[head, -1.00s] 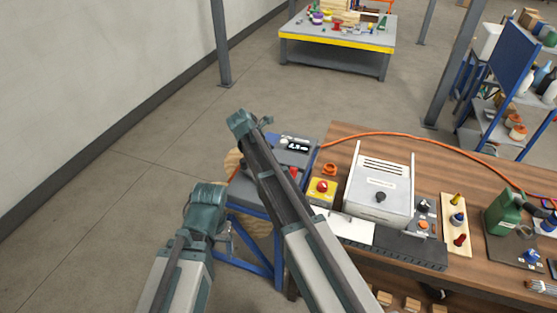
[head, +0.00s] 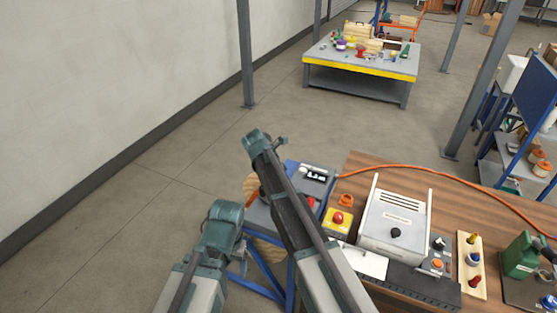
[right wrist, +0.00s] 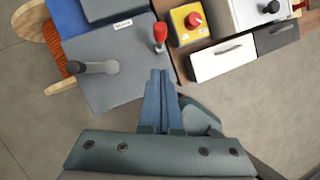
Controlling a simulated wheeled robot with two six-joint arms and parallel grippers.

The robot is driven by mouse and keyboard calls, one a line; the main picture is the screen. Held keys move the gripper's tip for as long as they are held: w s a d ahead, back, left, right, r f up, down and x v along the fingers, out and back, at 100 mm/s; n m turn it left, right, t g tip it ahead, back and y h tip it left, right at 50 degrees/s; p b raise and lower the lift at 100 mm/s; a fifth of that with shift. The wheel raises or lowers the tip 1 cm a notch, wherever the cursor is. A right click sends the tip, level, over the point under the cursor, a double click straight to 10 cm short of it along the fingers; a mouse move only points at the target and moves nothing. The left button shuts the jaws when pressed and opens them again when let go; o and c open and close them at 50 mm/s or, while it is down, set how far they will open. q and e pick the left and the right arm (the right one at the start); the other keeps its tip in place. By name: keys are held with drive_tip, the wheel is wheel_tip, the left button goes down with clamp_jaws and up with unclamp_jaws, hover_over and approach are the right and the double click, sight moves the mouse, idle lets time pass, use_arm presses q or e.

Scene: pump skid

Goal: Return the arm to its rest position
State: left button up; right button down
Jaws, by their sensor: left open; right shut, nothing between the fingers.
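My left arm comes in at the lower left of the head view. Its gripper (head: 240,248) shows only in small part beside the teal wrist joint, low by the blue stand; its fingers are hard to make out. My right arm rises through the middle of the head view, and its gripper is hidden there. In the right wrist view my right gripper (right wrist: 161,76) is shut and empty. Its fingertips appear just below a red-knobbed lever (right wrist: 160,34), over the edge of a grey panel (right wrist: 115,80); I cannot tell whether they touch.
A wooden bench (head: 355,170) stands right of my arms, with a white box unit (head: 396,215) and a red button on a yellow box (head: 337,219). An orange hose (head: 440,175) crosses it. A yellow-edged table (head: 360,65) stands farther back. The floor at left is clear.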

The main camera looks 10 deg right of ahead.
drive_tip(key=s+d+f+m+y, duration=0.2)
drive_tip(key=s+m+y, duration=0.3)
drive_tip(key=s+m, duration=1.85)
drive_tip(key=s+a+f+n+g+b, duration=0.1)
drive_tip(key=s+a+f+n+b, duration=0.2)
drive_tip(key=a, duration=0.7)
wheel_tip(320, 180, down, 3)
drive_tip(key=s+b, duration=0.2)
drive_tip(key=b, duration=0.1)
drive_tip(key=shift+a+f+h, duration=0.2)
drive_tip(key=shift+a+h, duration=0.15)
drive_tip(key=shift+h, duration=0.05)
